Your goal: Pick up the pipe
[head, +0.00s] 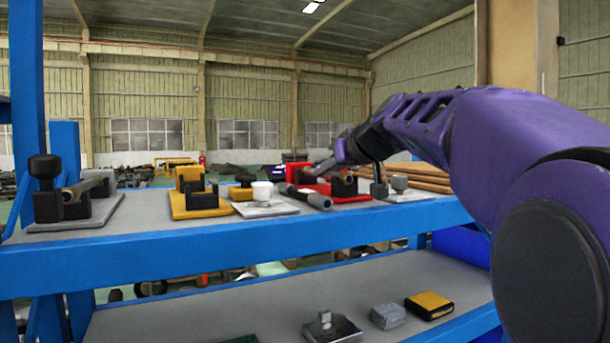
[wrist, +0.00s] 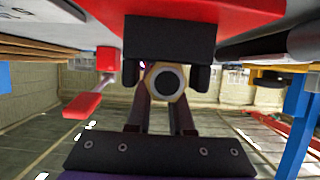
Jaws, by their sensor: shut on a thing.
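The pipe (wrist: 156,84) shows end-on in the wrist view as a pale ring around a dark hole. It lies at the black block (wrist: 168,40) of the red stand (wrist: 230,10). The picture there has the red plate at the top. My gripper (wrist: 166,102) is shut on the pipe, with one finger on each side. In the head view my gripper (head: 328,168) reaches in from the right over the red stand (head: 352,195). The pipe is mostly hidden there. I cannot tell whether it still touches the block.
A dark rod with a grey end (head: 320,202) lies beside the red stand. A white stand (head: 263,210), a yellow stand (head: 205,205) and a grey stand (head: 80,215) share the blue-edged shelf (head: 240,248). A yellow-and-black box (head: 428,304) sits on the lower shelf.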

